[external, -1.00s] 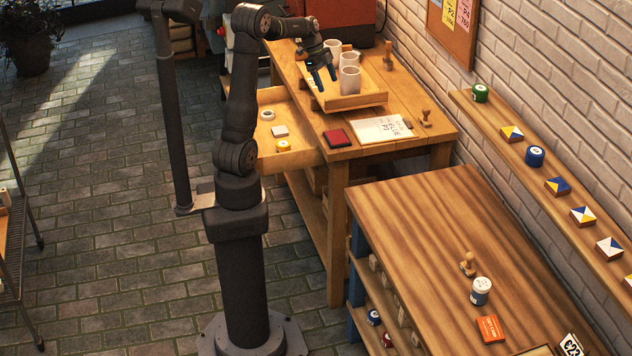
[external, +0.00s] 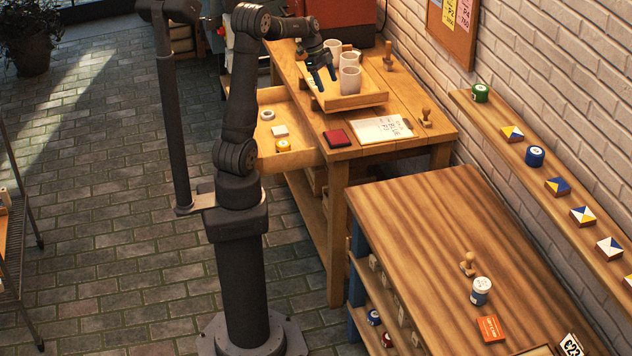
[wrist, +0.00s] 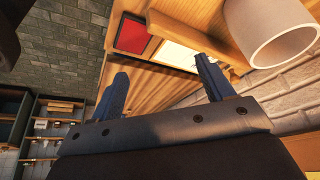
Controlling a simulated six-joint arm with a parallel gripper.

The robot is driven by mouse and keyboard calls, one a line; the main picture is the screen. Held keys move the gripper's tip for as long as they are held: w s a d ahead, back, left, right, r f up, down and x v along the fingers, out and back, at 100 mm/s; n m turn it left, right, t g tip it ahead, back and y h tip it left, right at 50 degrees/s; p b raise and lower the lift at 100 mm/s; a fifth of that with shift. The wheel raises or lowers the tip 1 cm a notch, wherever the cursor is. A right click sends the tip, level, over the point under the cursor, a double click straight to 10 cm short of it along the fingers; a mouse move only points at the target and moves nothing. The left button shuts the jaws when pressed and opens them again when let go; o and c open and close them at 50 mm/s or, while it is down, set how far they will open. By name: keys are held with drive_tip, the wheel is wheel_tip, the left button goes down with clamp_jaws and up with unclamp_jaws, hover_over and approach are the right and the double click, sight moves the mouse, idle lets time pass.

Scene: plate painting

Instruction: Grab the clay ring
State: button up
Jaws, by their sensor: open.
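A small pale ring (external: 267,115), which looks like the clay ring, lies in the pulled-out drawer (external: 266,97) on the left side of the wooden bench. I cannot make it out in the wrist view. My gripper (external: 325,79) is open and empty, above the bench to the right of the ring and well apart from it. In the wrist view my two fingers (wrist: 165,80) stand wide apart with nothing between them. A white cup (wrist: 272,32) shows to the right of the fingers.
Several white cups (external: 350,79) stand on a wooden tray (external: 362,100) close to my gripper. A pale block (external: 280,131) and a yellow item (external: 283,145) share the drawer. A red pad (external: 337,138), paper (external: 380,129) and stamp (external: 426,118) lie at the bench's near end.

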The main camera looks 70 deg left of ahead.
drive_tip(key=shift+o, duration=0.6)
drive_tip(key=shift+a+f, duration=0.1)
drive_tip(key=shift+a, duration=0.1)
drive_tip(key=s+a+f+n+g+y, duration=0.1)
drive_tip(key=s+a+f+n, duration=0.2)
drive_tip(key=a+n, duration=0.45)
drive_tip(key=s+a+f+n+y, duration=0.2)
drive_tip(key=a+f+n, duration=0.3)
drive_tip(key=a, duration=0.4)
drive_tip(key=n+g+y, duration=0.2)
drive_tip(key=n, duration=1.3)
approach(268, 113)
drive_tip(key=shift+s+a+f, duration=0.1)
drive_tip(key=shift+s+f, duration=0.15)
drive_tip(key=shift+f, duration=0.35)
drive_tip(key=shift+s+f, duration=0.25)
drive_tip(key=shift+f, duration=0.35)
drive_tip(key=shift+w+a+f, duration=0.15)
drive_tip(key=shift+f, duration=0.85)
drive_tip(key=shift+w+a+f, duration=0.1)
drive_tip(key=shift+a+f, duration=0.1)
drive_tip(key=shift+f, duration=0.8)
drive_tip(key=shift+w+a+f, duration=0.15)
drive_tip(key=shift+f, duration=0.85)
drive_tip(key=c, duration=1.1)
